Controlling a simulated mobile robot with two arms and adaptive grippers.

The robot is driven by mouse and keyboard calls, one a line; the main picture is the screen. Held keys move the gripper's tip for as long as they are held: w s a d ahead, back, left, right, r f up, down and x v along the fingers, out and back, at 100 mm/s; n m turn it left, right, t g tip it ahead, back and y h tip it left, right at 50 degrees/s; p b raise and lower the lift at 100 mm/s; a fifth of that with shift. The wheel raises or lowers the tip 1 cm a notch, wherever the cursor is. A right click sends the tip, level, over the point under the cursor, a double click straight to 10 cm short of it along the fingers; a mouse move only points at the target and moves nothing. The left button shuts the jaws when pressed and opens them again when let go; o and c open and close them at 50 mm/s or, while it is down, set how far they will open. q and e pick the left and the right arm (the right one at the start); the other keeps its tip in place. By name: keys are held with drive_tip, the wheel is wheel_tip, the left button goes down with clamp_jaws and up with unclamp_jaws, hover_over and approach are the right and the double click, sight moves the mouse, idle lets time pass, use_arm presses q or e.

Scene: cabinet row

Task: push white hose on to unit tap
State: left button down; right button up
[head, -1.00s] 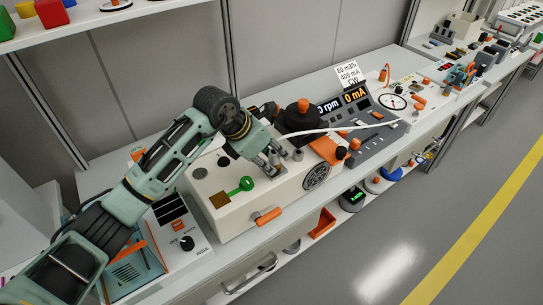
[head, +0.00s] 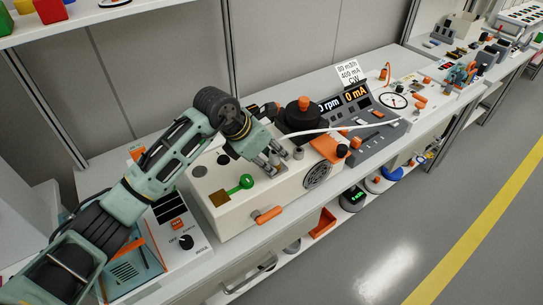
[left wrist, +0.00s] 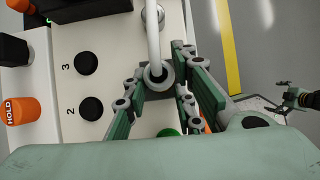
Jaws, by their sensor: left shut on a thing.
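My left gripper (head: 276,161) is over the top of the cream unit (head: 232,213). Its fingers are shut around the lower end of the white hose (head: 335,130). In the left wrist view the hose (left wrist: 153,38) runs down to a grey round collar (left wrist: 156,76) between the fingers (left wrist: 158,92). I cannot tell how far the hose end sits on the tap, as the fingers and collar hide the joint. From the gripper the hose runs right towards the grey console.
A green valve (head: 247,181) and an orange handle (head: 268,215) are on the unit near the gripper. A black knob with orange top (head: 303,112) stands behind the hose. A grey console (head: 375,127) stands to the right. The floor in front is clear.

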use_arm(q)
drive_tip(key=shift+s+f, duration=0.1)
drive_tip(key=shift+f, duration=0.25)
